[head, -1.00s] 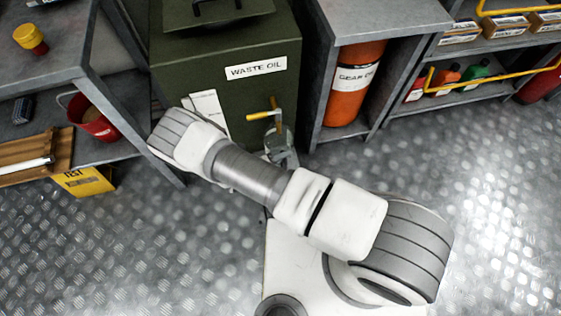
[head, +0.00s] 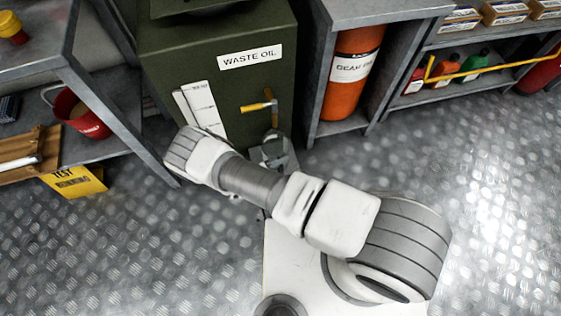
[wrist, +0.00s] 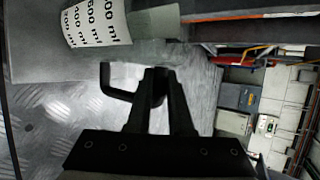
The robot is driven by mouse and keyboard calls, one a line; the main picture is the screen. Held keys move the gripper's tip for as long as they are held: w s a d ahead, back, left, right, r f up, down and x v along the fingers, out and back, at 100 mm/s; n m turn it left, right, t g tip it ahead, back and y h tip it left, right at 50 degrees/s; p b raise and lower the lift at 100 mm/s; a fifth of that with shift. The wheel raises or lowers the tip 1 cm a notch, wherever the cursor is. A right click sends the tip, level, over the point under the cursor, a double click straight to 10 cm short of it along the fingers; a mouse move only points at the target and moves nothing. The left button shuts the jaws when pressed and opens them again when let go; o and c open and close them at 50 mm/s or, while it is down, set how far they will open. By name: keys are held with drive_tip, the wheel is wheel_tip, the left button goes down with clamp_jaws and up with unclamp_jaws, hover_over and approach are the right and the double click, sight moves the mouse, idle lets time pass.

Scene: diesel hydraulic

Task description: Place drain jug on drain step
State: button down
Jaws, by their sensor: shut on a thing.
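My gripper (wrist: 160,85) is shut on the dark handle (wrist: 108,82) of the drain jug. The jug's measuring scale, marked in ml, appears as a white band (wrist: 97,22) at the top of the wrist view. In the head view my gripper and the jug are small and partly hidden by my forearm, low at the front of the green waste oil tank (head: 190,60), below its yellow-handled drain valve (head: 258,106). A grey ledge (head: 291,160) at the tank's foot seems to be the drain step. I cannot tell whether the jug touches it.
A grey bench with a red bucket (head: 80,115) stands left of the tank, and a yellow box (head: 75,182) is on the floor there. An orange gear oil drum (head: 352,75) sits in the rack on the right. The metal floor in front is clear.

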drive_tip(key=c, duration=0.8)
unclamp_jaws()
drive_tip(key=shift+f, duration=0.1)
drive_tip(key=shift+r, duration=0.2)
drive_tip(key=p+v, duration=0.3)
drive_tip(key=v, duration=0.9)
